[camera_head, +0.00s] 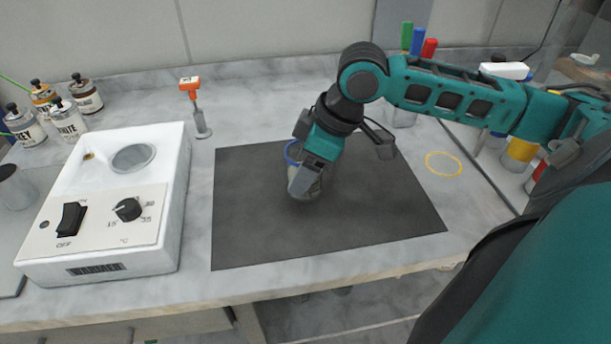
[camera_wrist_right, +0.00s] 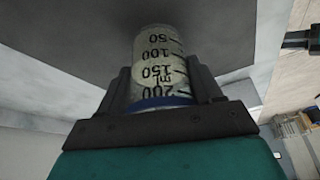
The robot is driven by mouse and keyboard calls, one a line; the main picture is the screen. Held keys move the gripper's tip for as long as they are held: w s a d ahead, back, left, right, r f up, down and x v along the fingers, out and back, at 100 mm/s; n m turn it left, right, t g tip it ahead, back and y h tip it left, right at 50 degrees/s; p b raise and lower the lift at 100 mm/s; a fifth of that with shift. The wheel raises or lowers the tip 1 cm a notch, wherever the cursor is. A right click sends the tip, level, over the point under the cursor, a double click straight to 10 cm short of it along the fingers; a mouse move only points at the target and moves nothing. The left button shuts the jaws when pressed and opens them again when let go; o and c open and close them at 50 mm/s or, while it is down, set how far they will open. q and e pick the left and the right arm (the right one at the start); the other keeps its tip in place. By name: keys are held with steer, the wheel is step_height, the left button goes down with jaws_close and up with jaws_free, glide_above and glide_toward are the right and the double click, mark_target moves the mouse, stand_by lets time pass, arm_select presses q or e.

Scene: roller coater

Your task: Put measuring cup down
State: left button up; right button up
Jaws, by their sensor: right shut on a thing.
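The measuring cup (camera_wrist_right: 158,72) is clear, with black ml marks and a blue rim, and shows between the fingers in the right wrist view. In the head view the cup (camera_head: 313,189) is mostly hidden behind my right gripper (camera_head: 305,182), which is shut on it. The gripper holds the cup over the dark grey mat (camera_head: 260,235), near the mat's middle. I cannot tell for sure whether the cup's base touches the mat. My left gripper is not in view.
A white heater box (camera_head: 110,205) with a switch and dial stands left of the mat. Small labelled bottles (camera_head: 68,120) and an orange-topped tool (camera_head: 197,105) stand behind. A yellow ring (camera_head: 443,152) marks the bench right of the mat. The mat's front area is clear.

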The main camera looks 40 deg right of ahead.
steer(key=shift+f, duration=1.2)
steer(key=shift+f, duration=0.1)
steer(key=o, duration=1.2)
